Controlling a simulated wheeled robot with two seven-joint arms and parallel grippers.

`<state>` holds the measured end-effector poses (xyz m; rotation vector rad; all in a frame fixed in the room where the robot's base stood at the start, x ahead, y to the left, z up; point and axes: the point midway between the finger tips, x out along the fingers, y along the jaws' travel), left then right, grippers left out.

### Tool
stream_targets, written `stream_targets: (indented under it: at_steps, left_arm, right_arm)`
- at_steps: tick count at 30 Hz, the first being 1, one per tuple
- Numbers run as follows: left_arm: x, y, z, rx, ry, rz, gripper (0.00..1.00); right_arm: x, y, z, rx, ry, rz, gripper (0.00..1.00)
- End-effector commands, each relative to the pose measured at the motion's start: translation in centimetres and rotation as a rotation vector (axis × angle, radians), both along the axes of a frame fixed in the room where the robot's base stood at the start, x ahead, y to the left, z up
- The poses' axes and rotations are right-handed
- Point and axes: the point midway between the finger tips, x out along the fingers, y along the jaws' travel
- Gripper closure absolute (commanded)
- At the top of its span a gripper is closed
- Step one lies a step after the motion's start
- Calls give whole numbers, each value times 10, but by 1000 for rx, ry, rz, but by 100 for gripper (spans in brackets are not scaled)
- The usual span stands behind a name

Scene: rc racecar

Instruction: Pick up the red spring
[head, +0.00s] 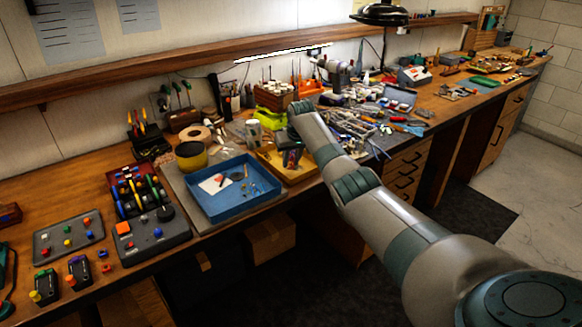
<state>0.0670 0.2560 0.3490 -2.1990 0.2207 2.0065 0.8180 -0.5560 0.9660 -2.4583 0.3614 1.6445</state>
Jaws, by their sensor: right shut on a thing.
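My right arm reaches in from the lower right, and my right gripper (292,158) points down over the yellow-orange tray (312,174). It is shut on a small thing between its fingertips. That thing is mostly hidden by the dark fingers, and its shape is too small to make out. I cannot clearly pick out the red spring anywhere in the view. My left gripper is not in view.
A blue tray (210,207) with a white card and small parts is left of the gripper. A yellow round container (190,156) and control boxes (150,231) stand further left. Tools and cables crowd the bench to the right. A shelf (190,66) runs along the wall.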

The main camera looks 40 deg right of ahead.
Motion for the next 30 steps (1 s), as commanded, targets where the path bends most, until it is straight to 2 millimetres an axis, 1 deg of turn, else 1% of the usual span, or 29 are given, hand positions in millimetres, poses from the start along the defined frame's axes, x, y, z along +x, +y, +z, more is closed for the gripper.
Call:
stream_targets:
  at_steps: [1, 2, 3, 5, 11, 22, 27, 30]
  left_arm:
    - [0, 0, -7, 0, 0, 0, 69]
    - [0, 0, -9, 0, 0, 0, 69]
    - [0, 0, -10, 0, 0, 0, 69]
    - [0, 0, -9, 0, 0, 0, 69]
    - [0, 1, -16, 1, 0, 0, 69]
    - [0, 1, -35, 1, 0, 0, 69]
    - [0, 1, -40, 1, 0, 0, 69]
    - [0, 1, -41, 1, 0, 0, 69]
  right_arm:
    - [2, 0, 7, -1, -7, 0, 97]
    - [1, 0, 12, -1, -6, 0, 97]
    - [0, -1, 17, -1, -5, 0, 97]
    - [-7, -5, 20, -1, -3, -1, 97]
    - [-30, -16, 34, -3, -4, -1, 97]
    - [-83, -40, 69, -3, -3, -1, 97]
    - [-99, -47, 80, -1, -2, 0, 97]
    - [-104, -48, 84, 0, -1, 0, 97]
